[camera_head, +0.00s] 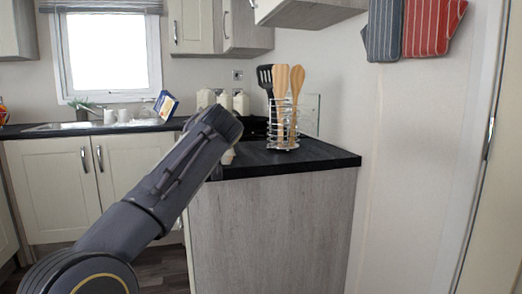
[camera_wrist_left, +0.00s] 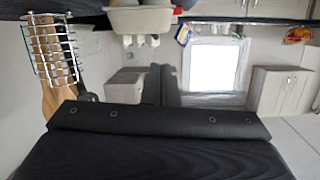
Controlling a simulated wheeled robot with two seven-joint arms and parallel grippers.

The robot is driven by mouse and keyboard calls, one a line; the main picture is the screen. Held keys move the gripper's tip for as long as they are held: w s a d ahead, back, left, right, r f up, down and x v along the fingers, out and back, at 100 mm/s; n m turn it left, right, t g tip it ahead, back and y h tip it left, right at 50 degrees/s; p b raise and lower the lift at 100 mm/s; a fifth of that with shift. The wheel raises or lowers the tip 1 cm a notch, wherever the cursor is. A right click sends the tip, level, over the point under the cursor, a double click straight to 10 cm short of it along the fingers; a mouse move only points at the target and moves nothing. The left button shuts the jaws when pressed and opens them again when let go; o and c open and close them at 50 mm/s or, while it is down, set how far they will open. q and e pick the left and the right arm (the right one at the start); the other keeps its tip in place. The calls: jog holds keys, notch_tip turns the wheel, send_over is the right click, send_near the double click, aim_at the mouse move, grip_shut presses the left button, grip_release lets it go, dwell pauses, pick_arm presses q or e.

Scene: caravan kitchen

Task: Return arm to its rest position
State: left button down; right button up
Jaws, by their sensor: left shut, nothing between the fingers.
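My left arm (camera_head: 165,185) reaches up from the lower left in the head view. Its far end is beside the left end of the dark worktop (camera_head: 285,160), and its fingertips are hidden there. In the left wrist view, where the room appears upside down, my left gripper (camera_wrist_left: 161,72) shows as two dark fingers close together. It is shut with nothing between the fingers. My right gripper is in neither view.
A wire utensil rack (camera_head: 284,130) with wooden and black tools stands on the worktop. Cream canisters (camera_head: 241,103) stand behind my arm. A sink counter (camera_head: 60,128) runs under the window (camera_head: 108,52). Striped oven mitts (camera_head: 430,28) hang at the upper right.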

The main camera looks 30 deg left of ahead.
pick_arm(q)
jog(key=s+d+f+m+h, duration=0.2)
jog(key=s+d+f+h, duration=0.15)
jog(key=f, duration=0.45)
jog(key=s+d+f+m+h, duration=0.1)
jog(key=s+d+f+h, duration=0.25)
jog(key=f, duration=0.45)
jog(key=s+d+f+m+g+h, duration=0.4)
jog(key=s+d+f+h, duration=0.4)
jog(key=s+d+f, duration=1.4)
notch_tip(320, 180, up, 35)
jog(key=d+p, duration=0.1)
jog(key=p, duration=3.4)
jog(key=shift+w+d+f+g, duration=0.15)
jog(key=shift+g, duration=0.15)
